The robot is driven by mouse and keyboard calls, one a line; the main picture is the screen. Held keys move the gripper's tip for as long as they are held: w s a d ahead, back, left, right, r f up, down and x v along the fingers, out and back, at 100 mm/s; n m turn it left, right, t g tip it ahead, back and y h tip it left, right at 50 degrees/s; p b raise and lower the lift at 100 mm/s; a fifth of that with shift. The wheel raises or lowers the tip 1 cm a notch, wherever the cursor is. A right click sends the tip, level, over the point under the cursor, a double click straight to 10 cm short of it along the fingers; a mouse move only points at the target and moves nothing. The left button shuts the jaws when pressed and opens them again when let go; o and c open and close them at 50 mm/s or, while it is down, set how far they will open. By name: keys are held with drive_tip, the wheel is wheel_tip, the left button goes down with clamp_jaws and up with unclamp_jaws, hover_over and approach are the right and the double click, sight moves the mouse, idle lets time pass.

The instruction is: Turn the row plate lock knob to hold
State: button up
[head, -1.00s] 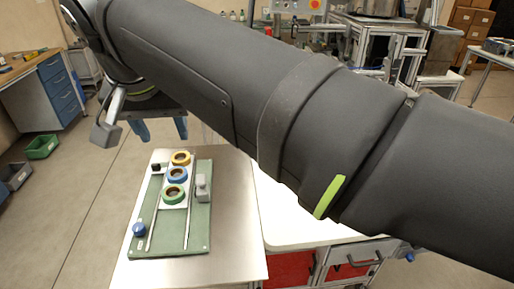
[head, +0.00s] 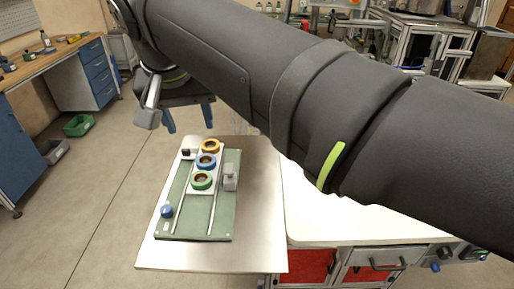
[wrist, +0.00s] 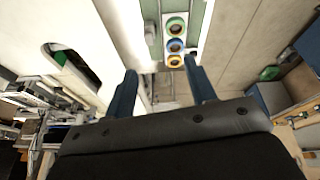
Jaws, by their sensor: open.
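A green board (head: 226,213) lies on the steel table. A pale plate (head: 191,189) on it carries green (head: 201,180), blue (head: 206,161) and yellow (head: 210,146) tape reels in a row. A blue knob (head: 167,211) stands at the board's front left corner, and a small black knob (head: 186,153) stands at its back left. I cannot tell which is the lock knob or read its setting. My gripper (head: 190,128) is open and empty beyond the board's back edge. In the wrist view its blue fingers (wrist: 160,68) are apart, with the reels beyond them.
A grey block (head: 230,177) stands at the board's right side. Two rails run along the board. Bare steel tabletop (head: 262,190) lies to the right, beside a white worktop (head: 330,215). My arm crosses above the tables.

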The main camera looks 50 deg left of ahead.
drive_tip(key=s+a+f+n+g+h, duration=0.3)
drive_tip(key=s+a+f+n, duration=0.3)
drive_tip(key=a+f+n, duration=0.6)
drive_tip(key=n, duration=0.1)
approach(165, 208)
wheel_tip(165, 208, down, 9)
drive_tip(key=shift+s+d+r, duration=0.1)
drive_tip(key=shift+d+r, duration=0.05)
drive_tip(key=shift+d, duration=0.05)
drive_tip(key=c, duration=1)
